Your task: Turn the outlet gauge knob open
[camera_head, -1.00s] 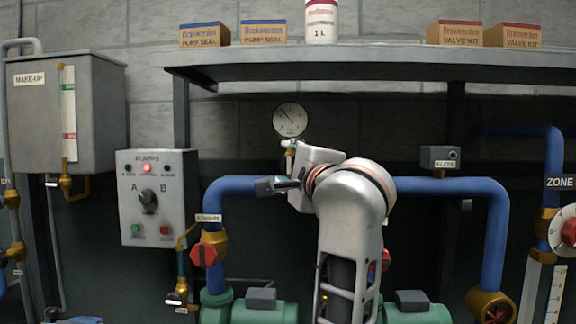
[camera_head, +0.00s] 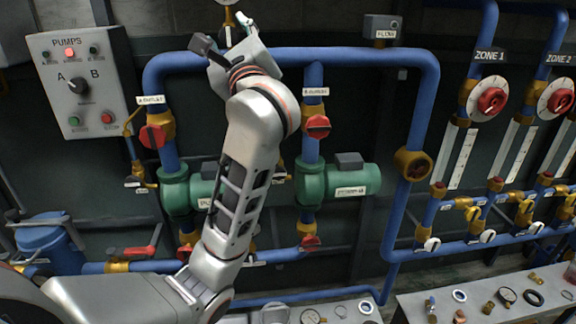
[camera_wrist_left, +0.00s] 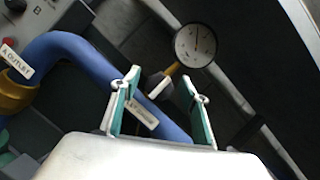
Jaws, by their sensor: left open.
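The outlet gauge (camera_wrist_left: 196,45) is a round white dial on a brass stem above the blue pipe. In the head view only the lower part of its stem and dial edge (camera_head: 229,12) shows at the top border. A small dark-and-white knob (camera_wrist_left: 156,84) sits at the foot of the stem in the left wrist view. My left gripper (camera_wrist_left: 161,78) is open, its teal-lined fingers on either side of the knob in the picture; contact cannot be told. In the head view the left gripper (camera_head: 223,33) is at the pipe's top, below the gauge. My right gripper is out of view.
The blue pipe (camera_head: 350,59) runs behind my left gripper. The pumps control box (camera_head: 78,82) is at left, with red-handled valves (camera_head: 153,136) and green pumps (camera_head: 338,181) below. The zone valves (camera_head: 490,100) and a bench with small parts (camera_head: 490,300) are at right.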

